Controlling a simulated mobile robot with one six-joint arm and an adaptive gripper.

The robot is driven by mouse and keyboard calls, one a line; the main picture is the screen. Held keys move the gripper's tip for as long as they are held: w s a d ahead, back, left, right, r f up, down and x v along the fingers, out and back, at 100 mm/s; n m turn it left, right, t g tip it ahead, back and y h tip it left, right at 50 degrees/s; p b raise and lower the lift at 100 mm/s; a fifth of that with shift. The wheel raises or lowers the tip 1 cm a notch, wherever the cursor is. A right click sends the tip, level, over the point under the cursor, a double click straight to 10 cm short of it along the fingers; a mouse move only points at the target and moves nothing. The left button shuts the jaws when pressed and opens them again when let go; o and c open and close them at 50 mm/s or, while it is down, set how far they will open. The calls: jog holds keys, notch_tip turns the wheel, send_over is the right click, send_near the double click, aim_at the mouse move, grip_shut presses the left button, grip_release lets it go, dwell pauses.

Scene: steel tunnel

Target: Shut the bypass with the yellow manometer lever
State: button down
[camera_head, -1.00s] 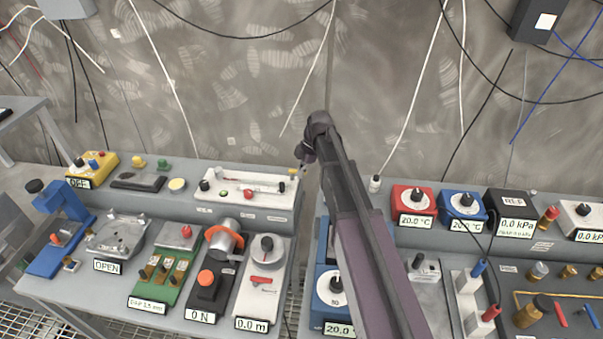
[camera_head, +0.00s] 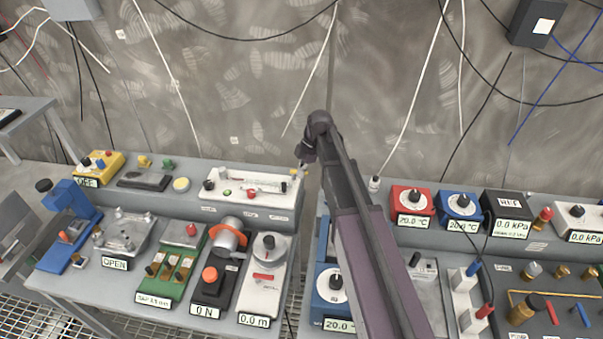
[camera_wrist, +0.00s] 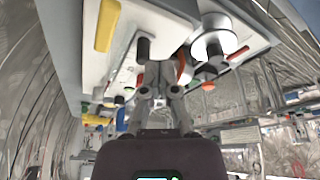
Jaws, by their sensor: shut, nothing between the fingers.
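A long white panel (camera_head: 250,187) with small black, green and red parts stands on the raised back shelf of the left bench; I take it for the manometer. A small yellow part (camera_head: 293,173) shows at its right end. In the wrist view a yellow bar-shaped lever (camera_wrist: 107,25) lies on a white panel face at the upper left, apart from my fingers. My gripper (camera_head: 302,164) is just above and right of the panel's right end in the head view. In the wrist view my gripper (camera_wrist: 158,72) is shut and empty, near a black knob (camera_wrist: 143,47).
The left bench front holds an orange-topped button box (camera_head: 208,285), a green board (camera_head: 172,275) and a white 0.0 m device (camera_head: 262,280). Red (camera_head: 411,202) and blue (camera_head: 462,206) dial boxes stand on the right bench. A narrow gap separates the benches. Cables hang along the wall.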

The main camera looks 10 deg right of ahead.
notch_tip(320, 180, up, 6)
jog(key=w+p, duration=0.2)
jog(key=p, duration=0.3)
jog(key=shift+d+r+p, duration=0.15)
jog(key=shift+d+p, duration=0.1)
jog(key=shift+p, duration=0.1)
jog(key=shift+w, duration=0.1)
jog(key=s+d+f+m+h+b, duration=0.1)
jog(key=s+d+f+m+b, duration=0.1)
jog(key=s+m, duration=0.4)
jog(key=s+d+f+m+h+b, duration=0.1)
jog(key=s+d+f+m, duration=0.1)
jog(key=s+m, duration=0.5)
jog(key=s+d+f+m+t+h+b, duration=0.1)
jog(key=s+d+f+m+b, duration=0.1)
jog(key=s+m, duration=0.4)
jog(key=shift+s+d+f+m+b, duration=0.15)
jog(key=shift+s, duration=0.3)
jog(key=shift+s+d+f+m+b, duration=0.15)
jog(key=shift+s, duration=0.3)
jog(key=shift+s+d+f+m+h, duration=0.1)
jog(key=shift+s+d+m+h, duration=0.15)
jog(key=shift+s+m, duration=0.4)
jog(key=shift+w, duration=0.1)
